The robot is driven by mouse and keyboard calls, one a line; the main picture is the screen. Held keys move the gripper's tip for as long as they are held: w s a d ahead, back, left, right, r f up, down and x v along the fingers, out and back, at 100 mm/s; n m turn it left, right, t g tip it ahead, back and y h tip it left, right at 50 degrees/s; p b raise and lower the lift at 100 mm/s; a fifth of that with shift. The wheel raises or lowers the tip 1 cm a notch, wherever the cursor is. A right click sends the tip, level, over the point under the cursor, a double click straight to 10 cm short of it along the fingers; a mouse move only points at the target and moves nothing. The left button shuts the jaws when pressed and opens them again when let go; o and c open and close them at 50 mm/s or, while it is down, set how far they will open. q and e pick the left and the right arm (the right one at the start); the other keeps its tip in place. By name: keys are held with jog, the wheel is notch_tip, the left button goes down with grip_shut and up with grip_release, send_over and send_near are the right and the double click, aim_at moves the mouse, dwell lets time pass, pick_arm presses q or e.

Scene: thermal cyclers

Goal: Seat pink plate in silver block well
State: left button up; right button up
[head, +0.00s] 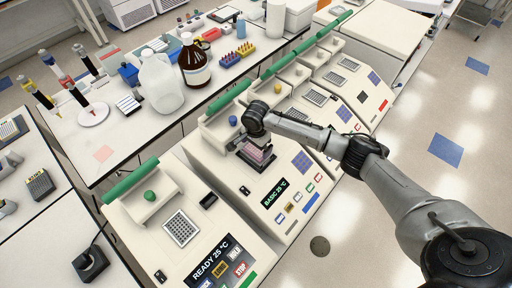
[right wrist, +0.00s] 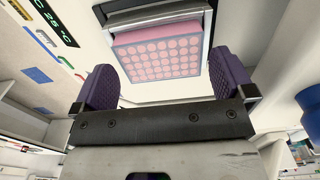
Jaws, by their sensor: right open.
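The pink plate (right wrist: 160,57), with rows of round wells, lies at the silver block well (right wrist: 208,22) of a thermal cycler. In the head view the plate (head: 258,154) shows just below my right gripper (head: 251,143), on the cycler (head: 240,184) whose display reads BASIC 25 °C. In the right wrist view my right gripper (right wrist: 165,84) is open. Its two purple fingers stand apart near the plate's near corners, with no visible grip on it. A pink side of the plate shows above the block's edge; I cannot tell how deep it sits. My left gripper is not in view.
A cycler reading READY 25 °C (head: 140,217) stands at the left, its lid (head: 151,203) raised. More cyclers (head: 300,97) stand in the row behind. The bench (head: 135,145) holds a white jug (head: 160,82), a brown bottle (head: 196,65) and tube racks.

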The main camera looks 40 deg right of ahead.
aim_at(256, 149)
notch_tip(256, 149, up, 10)
jog(key=s+a+f+n, duration=0.3)
jog(key=s+a+f, duration=0.1)
jog(key=s, duration=0.1)
jog(key=s+a+f+n+t+y, duration=0.1)
jog(key=s+a+f+n, duration=0.3)
jog(key=s+a, duration=0.1)
jog(key=s+a+f+n, duration=0.4)
jog(key=s+a, duration=0.1)
jog(key=shift+s+t+y, duration=0.3)
jog(key=shift+s+t, duration=0.1)
jog(key=s+d+r+n+t+h, duration=0.1)
jog(key=s+n, duration=0.6)
jog(key=s, duration=1)
jog(key=shift+s+d+r+t, duration=0.15)
jog(key=shift+d+r+t, duration=0.2)
jog(key=shift+d+t, duration=0.1)
jog(key=shift+r, duration=0.1)
